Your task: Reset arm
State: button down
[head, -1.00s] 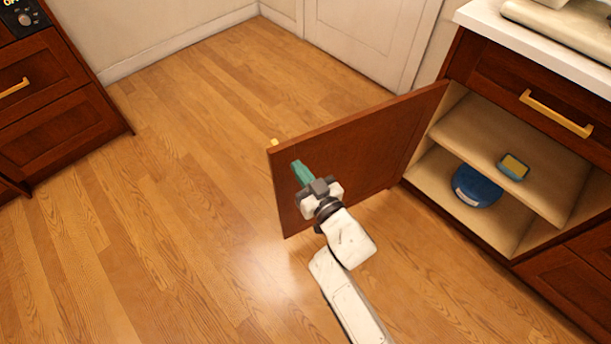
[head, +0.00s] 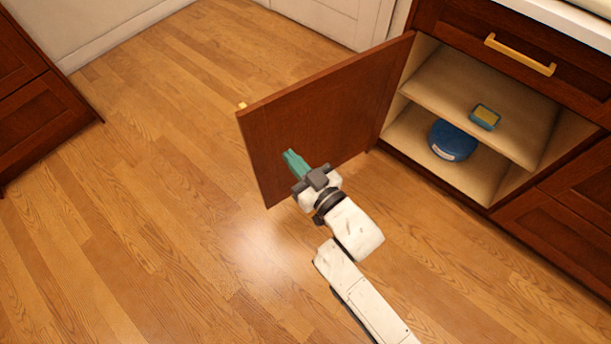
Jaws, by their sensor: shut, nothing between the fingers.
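My gripper (head: 291,158) has teal fingers, shut and empty. It is in front of the inner face of the open cabinet door (head: 325,115), near the door's free end. I cannot tell whether the fingertips touch the door. My white arm reaches up to it from the bottom of the picture.
The open cabinet at right holds a blue round container (head: 452,140) on its floor and a small blue and yellow item (head: 485,117) on its shelf (head: 440,85). A closed drawer with a gold handle (head: 519,55) is above. Wood floor (head: 130,200) is clear at left.

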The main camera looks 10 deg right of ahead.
jog(key=shift+v, duration=2.15)
jog(key=shift+a, duration=0.1)
jog(key=s+d+f+m+g+h, duration=0.1)
jog(key=d+f+m+g+h, duration=0.15)
jog(key=d+f+h, duration=0.4)
jog(key=s+d+f+m+g+h, duration=0.1)
jog(key=s+d+g, duration=0.45)
jog(key=s, duration=0.35)
jog(key=s+d+f+m+g+h, duration=0.1)
jog(key=s+d+m+g, duration=0.1)
jog(key=s+d+g, duration=0.45)
jog(key=s+r+p, duration=0.1)
jog(key=s+r, duration=0.1)
jog(key=s, duration=0.6)
notch_tip(320, 180, up, 12)
jog(key=p, duration=1.2)
jog(key=shift+d+r+g+y+p, duration=0.2)
jog(key=shift+d+g+y+p, duration=0.15)
jog(key=shift+d+g, duration=0.15)
